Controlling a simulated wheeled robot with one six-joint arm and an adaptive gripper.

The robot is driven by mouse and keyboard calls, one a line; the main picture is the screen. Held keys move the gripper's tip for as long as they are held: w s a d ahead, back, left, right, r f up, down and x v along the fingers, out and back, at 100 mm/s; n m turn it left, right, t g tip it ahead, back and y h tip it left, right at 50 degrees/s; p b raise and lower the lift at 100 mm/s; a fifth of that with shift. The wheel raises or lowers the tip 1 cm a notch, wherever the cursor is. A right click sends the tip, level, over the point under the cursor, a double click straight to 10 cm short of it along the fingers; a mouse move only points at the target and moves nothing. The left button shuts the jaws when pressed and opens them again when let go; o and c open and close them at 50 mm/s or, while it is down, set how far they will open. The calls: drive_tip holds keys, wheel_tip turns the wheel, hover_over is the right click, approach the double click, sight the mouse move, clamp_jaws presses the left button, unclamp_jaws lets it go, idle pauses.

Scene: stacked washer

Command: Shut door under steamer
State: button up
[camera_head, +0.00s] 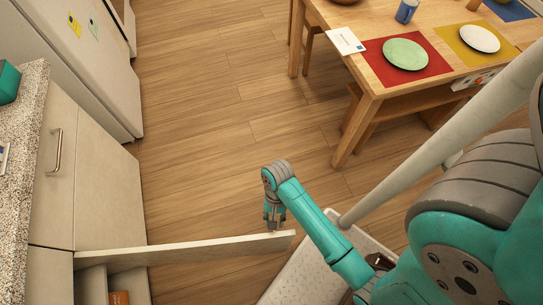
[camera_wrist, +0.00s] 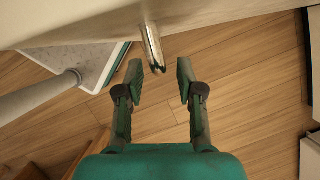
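A pale cabinet door (camera_head: 190,250) stands open at the lower left of the head view, swung out over the floor and seen almost edge-on. My gripper (camera_head: 273,222) is by its free outer end, on the far side. In the wrist view the door (camera_wrist: 90,18) fills the top, with a metal bar handle (camera_wrist: 152,47) pointing toward my gripper (camera_wrist: 160,78). The fingers are open and apart, one either side of the handle's line, with nothing clasped. Whether they touch the door is unclear. No steamer can be clearly identified.
A speckled counter (camera_head: 22,130) with a teal object (camera_head: 9,82) on it runs along the left. Behind the open door is a shelf space with an orange-brown item (camera_head: 119,297). A dining table (camera_head: 350,70) stands upper right. The wooden floor (camera_head: 215,130) between is clear.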

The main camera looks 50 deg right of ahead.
drive_tip(key=shift+x, duration=2.05)
clamp_jaws()
